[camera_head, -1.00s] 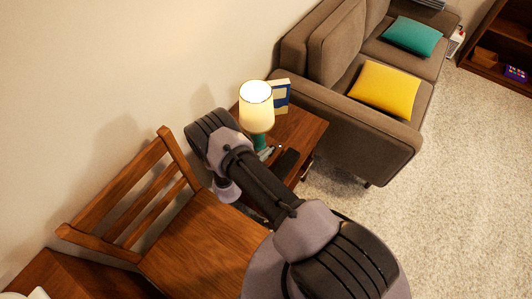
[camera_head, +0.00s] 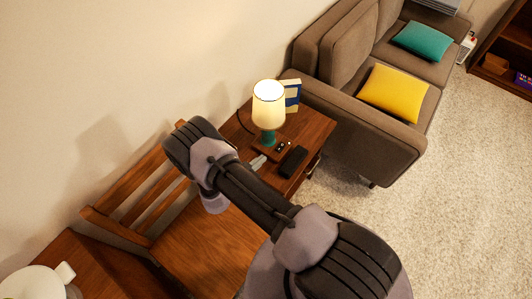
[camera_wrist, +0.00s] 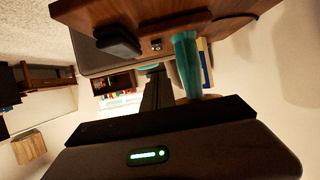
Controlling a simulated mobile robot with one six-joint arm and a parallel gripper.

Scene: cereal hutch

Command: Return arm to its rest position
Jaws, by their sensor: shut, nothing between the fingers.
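My arm reaches up and left across the middle of the head view, bent at the elbow in front of the wooden chair (camera_head: 205,250). My gripper (camera_wrist: 153,72) shows in the wrist view as dark fingers held together, with nothing seen between them. In the head view the arm hides most of it. It is close to the side table (camera_head: 312,130), but I cannot tell the exact gap. The lit lamp (camera_head: 268,104) with a teal base stands on that table.
A black object (camera_head: 293,161) and a blue-and-cream book (camera_head: 292,95) are on the side table. A brown sofa (camera_head: 370,150) with yellow (camera_head: 394,93) and teal (camera_head: 423,40) cushions stands behind. White dishware (camera_head: 35,283) is at lower left. Carpet (camera_head: 465,200) at right is clear.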

